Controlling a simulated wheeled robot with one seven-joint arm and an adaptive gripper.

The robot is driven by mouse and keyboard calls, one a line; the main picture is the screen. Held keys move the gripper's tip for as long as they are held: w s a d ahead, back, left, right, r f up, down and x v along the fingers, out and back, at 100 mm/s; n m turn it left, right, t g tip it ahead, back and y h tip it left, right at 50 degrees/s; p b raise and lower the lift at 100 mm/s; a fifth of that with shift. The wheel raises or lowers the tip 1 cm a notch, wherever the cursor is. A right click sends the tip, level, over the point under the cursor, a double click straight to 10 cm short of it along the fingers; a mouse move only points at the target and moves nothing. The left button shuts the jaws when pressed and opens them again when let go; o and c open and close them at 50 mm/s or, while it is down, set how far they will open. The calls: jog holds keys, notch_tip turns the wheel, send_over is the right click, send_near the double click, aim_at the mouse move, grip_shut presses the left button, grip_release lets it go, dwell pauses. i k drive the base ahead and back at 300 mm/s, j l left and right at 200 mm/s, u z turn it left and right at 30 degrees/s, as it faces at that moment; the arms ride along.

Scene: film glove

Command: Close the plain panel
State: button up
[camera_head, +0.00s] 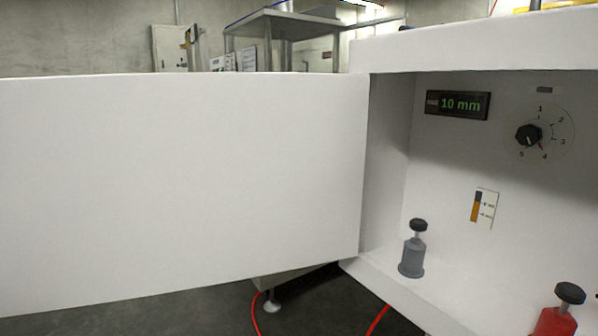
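The plain white panel (180,190) stands wide open in the head view. It fills the left and middle of the picture and reaches the left edge. Its right edge meets the left side of an open white cabinet (470,55). The cabinet's inside shows at the right. My gripper is not in view.
Inside the cabinet are a 10 mm display (458,104), a black dial (528,135), a small label (484,208), a grey bottle (412,256) and a red bottle (556,320). Red cables (256,315) lie on the dark floor. A metal table (290,22) stands behind.

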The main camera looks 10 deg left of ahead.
aim_at(118, 187)
jog(key=u, duration=1.2)
jog(key=i+j+u, duration=0.25)
jog(key=u, duration=0.15)
jog(key=i+j+u, duration=0.15)
jog(key=u, duration=0.25)
jog(key=i+u, duration=0.45)
jog(key=i, duration=1.35)
jog(key=i+z, duration=0.1)
jog(key=i, duration=1.25)
jog(key=i+j, duration=0.2)
jog(key=i, duration=1.15)
jog(key=z, duration=0.45)
jog(key=i+z, duration=0.15)
jog(key=z, duration=0.3)
jog(key=j+z, duration=0.1)
jog(key=z, duration=0.35)
jog(key=i+z, duration=0.1)
jog(key=z, duration=3.4)
